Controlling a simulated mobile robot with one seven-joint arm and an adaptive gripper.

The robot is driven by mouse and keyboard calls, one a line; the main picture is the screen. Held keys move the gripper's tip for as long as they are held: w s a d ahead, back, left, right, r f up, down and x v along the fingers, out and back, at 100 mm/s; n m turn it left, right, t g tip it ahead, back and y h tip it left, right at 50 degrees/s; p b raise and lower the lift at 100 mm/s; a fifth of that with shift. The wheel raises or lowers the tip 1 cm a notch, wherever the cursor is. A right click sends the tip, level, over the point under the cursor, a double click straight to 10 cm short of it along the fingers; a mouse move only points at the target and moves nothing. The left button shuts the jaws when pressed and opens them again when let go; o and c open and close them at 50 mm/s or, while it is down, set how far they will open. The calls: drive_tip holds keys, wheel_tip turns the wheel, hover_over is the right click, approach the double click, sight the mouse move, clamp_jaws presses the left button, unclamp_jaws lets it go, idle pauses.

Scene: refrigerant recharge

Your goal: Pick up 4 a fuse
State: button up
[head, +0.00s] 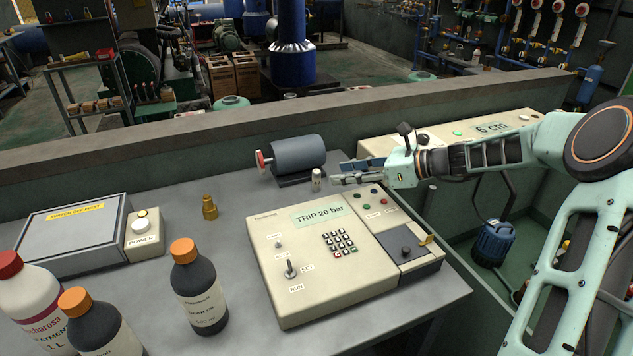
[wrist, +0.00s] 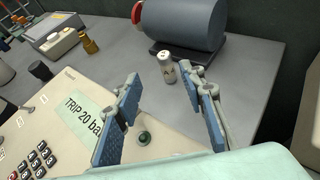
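The fuse (head: 316,180) is a small pale cylinder with metal-looking ends and a dark printed mark, too small to read for certain. It stands upright on the grey bench between the control box and the motor-like cylinder. It also shows in the wrist view (wrist: 167,73), just beyond the gap between my fingertips. My gripper (head: 337,173) is open and empty, low over the back right of the control box. In the head view its fingertips are just right of the fuse, apart from it. Its blue-padded fingers show on both sides in the wrist view (wrist: 160,80).
A beige control box (head: 285,290) labelled TRIP 20 bar lies in front of the fuse. A grey cylinder with a red knob (head: 299,153) is close behind it. A brass fitting (head: 209,207) and several bottles stand left. Bare bench lies left of the fuse.

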drive_tip(key=b, duration=0.1)
hover_over(321, 191)
wheel_tip(321, 191, down, 3)
drive_tip(key=shift+s+f, duration=0.1)
drive_tip(key=shift+f, duration=0.05)
clamp_jaws()
